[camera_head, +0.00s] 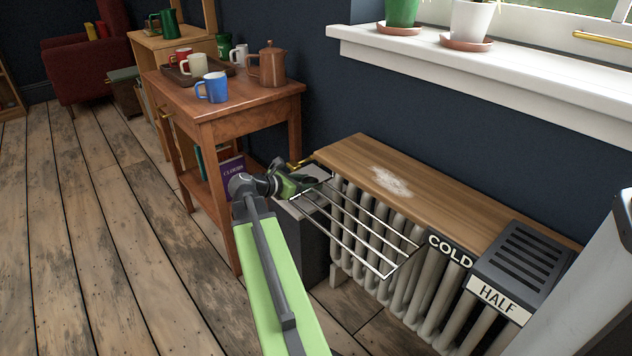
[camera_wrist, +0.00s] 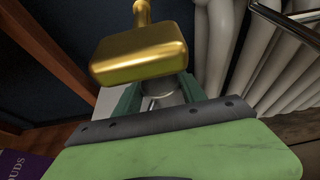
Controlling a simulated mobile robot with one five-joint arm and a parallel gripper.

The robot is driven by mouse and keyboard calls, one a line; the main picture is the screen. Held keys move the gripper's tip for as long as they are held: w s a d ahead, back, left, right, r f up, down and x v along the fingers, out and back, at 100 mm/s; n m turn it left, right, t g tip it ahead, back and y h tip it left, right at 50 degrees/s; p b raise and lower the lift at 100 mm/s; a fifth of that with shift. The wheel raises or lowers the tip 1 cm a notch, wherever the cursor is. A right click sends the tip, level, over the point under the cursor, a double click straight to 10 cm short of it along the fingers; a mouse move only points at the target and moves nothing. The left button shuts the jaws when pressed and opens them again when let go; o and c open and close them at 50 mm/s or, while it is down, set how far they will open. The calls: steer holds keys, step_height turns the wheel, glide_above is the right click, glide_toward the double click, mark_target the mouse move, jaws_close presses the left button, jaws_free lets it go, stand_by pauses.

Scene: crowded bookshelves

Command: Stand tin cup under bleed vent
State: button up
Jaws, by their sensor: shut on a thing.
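In the wrist view the vent is a brass block on a stem (camera_wrist: 140,55), in front of and partly over the jaws. My gripper (camera_wrist: 160,98) is shut on a small grey metallic thing (camera_wrist: 168,92), which I take for the tin cup. Only a bit of it shows between the jaws, so I cannot tell if it is upright or touches anything below.
A dark box (camera_head: 304,245) stands below my gripper. A wire rack (camera_head: 360,232) juts from the radiator (camera_head: 400,290), which has a wooden top (camera_head: 440,205). The side table (camera_head: 240,105) at left holds a blue mug (camera_head: 213,87), other mugs and a copper pot (camera_head: 270,65). Floor at left is free.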

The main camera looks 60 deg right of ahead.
mark_target(316, 179)
steer(key=d, duration=0.2)
steer(key=s+d, duration=0.1)
steer(key=shift+s+d, duration=0.1)
steer(key=shift+d, duration=0.25)
steer(key=shift+f+b, duration=0.3)
steer(key=o, duration=1.5)
steer(key=shift+a, duration=0.1)
steer(key=shift+r, duration=0.1)
steer(key=shift+a+r+p, duration=0.1)
steer(key=shift+r+p, duration=0.2)
steer(key=shift+p, duration=0.05)
steer(key=p+v, duration=0.4)
steer(key=v, duration=0.7)
steer(key=shift+a, duration=0.35)
